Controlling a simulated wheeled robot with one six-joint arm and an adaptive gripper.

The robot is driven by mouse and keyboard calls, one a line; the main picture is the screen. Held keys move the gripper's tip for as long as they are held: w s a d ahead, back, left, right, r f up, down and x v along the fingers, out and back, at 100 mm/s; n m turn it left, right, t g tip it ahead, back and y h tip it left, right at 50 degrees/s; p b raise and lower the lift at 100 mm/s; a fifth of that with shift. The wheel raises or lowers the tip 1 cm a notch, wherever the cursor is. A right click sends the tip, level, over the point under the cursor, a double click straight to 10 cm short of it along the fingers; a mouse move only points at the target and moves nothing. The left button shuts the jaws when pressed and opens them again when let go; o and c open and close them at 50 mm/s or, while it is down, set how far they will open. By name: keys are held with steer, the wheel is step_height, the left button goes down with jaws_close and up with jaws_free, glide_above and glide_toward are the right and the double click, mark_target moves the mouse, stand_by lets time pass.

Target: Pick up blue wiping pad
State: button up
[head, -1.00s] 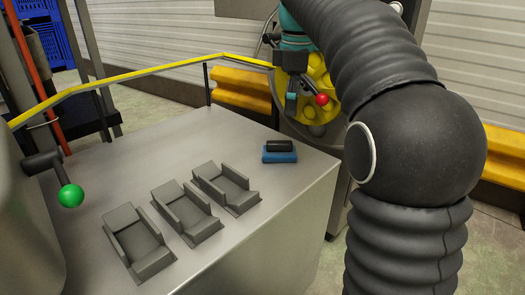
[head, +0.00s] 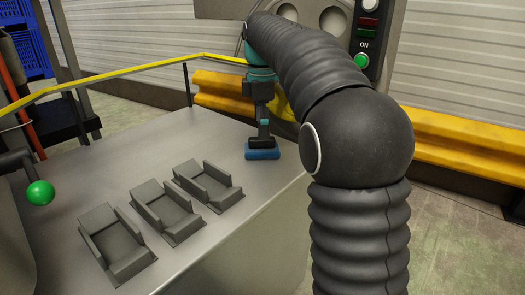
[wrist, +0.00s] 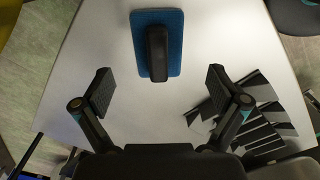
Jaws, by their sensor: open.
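The blue wiping pad (head: 263,154) lies on the grey metal table near its right edge. It has a blue base and a black handle on top. In the wrist view the pad (wrist: 174,30) is at the top middle, beyond the fingertips, with its handle (wrist: 157,54) pointing toward the gap between the fingers. My gripper (wrist: 161,82) is open and empty, with a finger on each side of that gap. In the head view my gripper (head: 264,135) hangs just above or behind the pad; contact cannot be told there.
Several grey holders (head: 168,213) stand in a row on the table (head: 205,262), left of the pad. A green ball knob (head: 41,192) is at the left. A yellow rail (head: 140,70) runs behind the table. A control panel (head: 368,33) is at the upper right.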

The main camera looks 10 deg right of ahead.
mark_target(262, 147)
step_height(262, 147, down, 5)
steer(key=shift+w+f+b, duration=0.1)
steer(key=shift+w+b, duration=0.05)
steer(key=shift+b, duration=0.45)
steer(key=c, duration=1.4)
steer(key=shift+o, duration=0.2)
steer(key=shift+r, duration=0.5)
steer(key=r, duration=0.1)
steer(key=r+p, duration=0.1)
steer(key=r, duration=0.2)
steer(key=shift+d, duration=0.25)
steer(key=s+d+r+p, duration=0.1)
steer(key=s+d+r, duration=0.5)
steer(key=d, duration=0.3)
steer(key=shift+d, duration=0.25)
